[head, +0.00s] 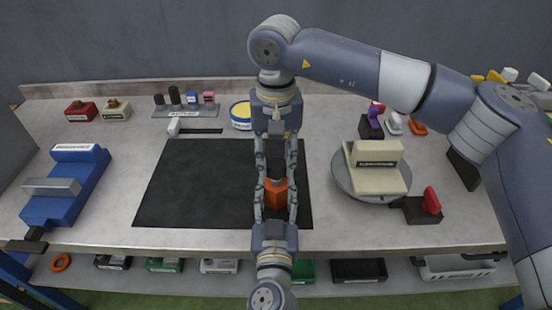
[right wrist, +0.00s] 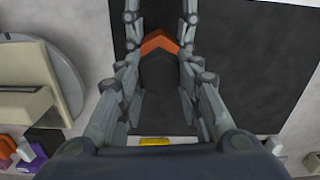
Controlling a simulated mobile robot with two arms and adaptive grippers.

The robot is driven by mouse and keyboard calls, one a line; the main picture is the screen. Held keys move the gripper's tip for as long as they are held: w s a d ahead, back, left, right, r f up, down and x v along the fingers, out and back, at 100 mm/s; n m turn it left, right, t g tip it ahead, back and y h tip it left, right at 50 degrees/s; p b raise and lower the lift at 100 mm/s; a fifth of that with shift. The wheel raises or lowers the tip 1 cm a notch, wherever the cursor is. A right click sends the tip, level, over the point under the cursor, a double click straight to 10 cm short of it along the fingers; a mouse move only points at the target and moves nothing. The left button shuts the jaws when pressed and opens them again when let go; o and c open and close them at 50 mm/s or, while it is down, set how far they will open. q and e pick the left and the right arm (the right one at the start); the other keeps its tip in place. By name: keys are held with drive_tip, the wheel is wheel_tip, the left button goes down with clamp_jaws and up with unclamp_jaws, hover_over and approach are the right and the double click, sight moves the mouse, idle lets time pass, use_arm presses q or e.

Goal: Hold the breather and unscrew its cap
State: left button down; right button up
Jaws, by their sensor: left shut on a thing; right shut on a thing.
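The breather (head: 281,196) is an orange block standing on the black mat (head: 190,185), right of the mat's middle. Its grey cap (head: 275,183) is partly hidden between fingers. My left gripper (head: 275,204) reaches in from the front edge and is shut on the orange body. My right gripper (head: 275,178) comes from the far side and is shut on the cap. In the right wrist view, an orange edge of the breather (right wrist: 158,42) shows beyond a dark hexagonal shape between the fingers. The exact finger contacts are hard to see.
A round turntable (head: 343,182) with a cream block stands at the right. A red-handled dark block (head: 422,209) is beside it. A blue fixture (head: 66,185) stands at the left. A yellow-blue tin (head: 240,115) is behind my grippers. The mat's left part is clear.

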drive_tip(key=shift+r, duration=0.15)
drive_tip(key=shift+r, duration=2.35)
use_arm(q)
drive_tip(key=c, duration=0.9)
unclamp_jaws()
drive_tip(key=shift+o, duration=0.2)
